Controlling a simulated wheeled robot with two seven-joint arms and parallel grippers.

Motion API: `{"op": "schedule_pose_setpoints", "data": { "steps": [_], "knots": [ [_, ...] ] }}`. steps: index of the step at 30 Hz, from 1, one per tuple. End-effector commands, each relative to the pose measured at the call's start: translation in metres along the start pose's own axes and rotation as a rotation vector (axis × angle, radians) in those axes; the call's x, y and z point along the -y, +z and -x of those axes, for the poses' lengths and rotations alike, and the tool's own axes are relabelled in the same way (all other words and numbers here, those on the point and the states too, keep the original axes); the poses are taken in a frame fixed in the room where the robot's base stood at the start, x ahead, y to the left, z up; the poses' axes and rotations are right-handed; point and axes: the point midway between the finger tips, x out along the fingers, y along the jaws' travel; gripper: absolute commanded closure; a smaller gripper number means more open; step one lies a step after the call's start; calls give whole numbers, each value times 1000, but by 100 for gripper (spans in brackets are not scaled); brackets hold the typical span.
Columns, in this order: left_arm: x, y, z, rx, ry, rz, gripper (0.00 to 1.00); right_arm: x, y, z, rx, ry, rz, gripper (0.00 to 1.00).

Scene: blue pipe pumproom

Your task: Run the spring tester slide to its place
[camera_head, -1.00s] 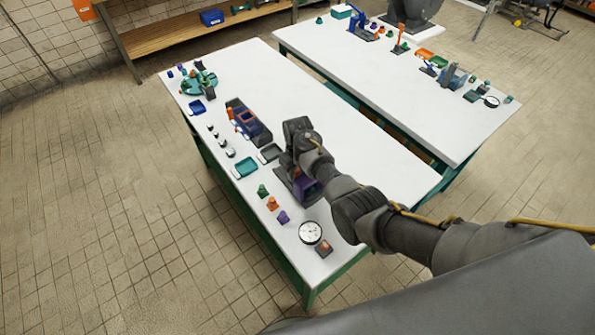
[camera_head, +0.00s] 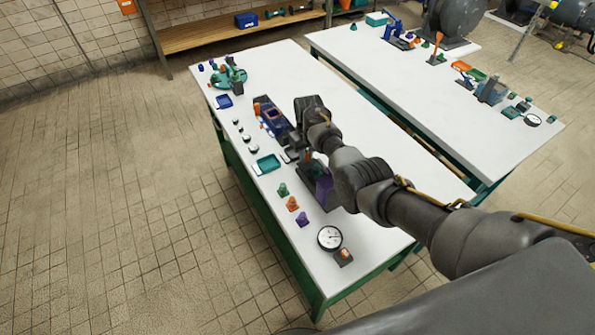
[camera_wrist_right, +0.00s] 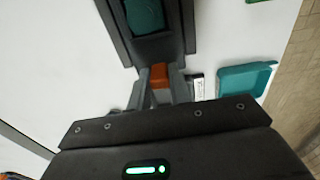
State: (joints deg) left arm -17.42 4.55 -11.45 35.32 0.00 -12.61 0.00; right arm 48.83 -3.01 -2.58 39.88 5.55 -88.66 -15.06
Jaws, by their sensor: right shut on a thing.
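The spring tester appears to be the dark rail-like fixture with a purple block (camera_head: 323,187) at the near side of the table. In the right wrist view its dark frame (camera_wrist_right: 186,25) holds a teal insert (camera_wrist_right: 145,15). My right gripper (camera_wrist_right: 160,86) is shut on an orange handle (camera_wrist_right: 160,72) at the frame's near end in that view. In the head view my right arm hides part of the fixture and the fingertips. I cannot tell how far the slide is along the frame. My left gripper is not in view.
A teal tray (camera_head: 266,165) lies beside the gripper. A blue-and-orange fixture (camera_head: 271,119) stands beyond. Small green, orange and purple pieces (camera_head: 292,204) and a dial gauge (camera_head: 330,238) line the front edge. The table's right middle (camera_head: 365,120) is clear.

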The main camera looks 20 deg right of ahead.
Motion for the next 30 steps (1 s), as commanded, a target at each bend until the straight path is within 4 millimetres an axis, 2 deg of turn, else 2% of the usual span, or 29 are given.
{"op": "schedule_pose_setpoints", "data": {
  "steps": [2, 12, 13, 17, 30],
  "knots": [
    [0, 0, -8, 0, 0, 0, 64, -7, -2, -4, 0, -1, -12, 100],
    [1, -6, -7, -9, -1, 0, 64, -9, -4, 0, -3, -1, -17, 100],
    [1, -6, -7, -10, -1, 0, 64, -9, -4, 0, -3, -1, -17, 76],
    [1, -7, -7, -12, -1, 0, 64, -9, -4, 0, -2, -2, -17, 59],
    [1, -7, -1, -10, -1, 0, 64, -9, -3, 5, 1, -2, -17, 58]
  ]
}}
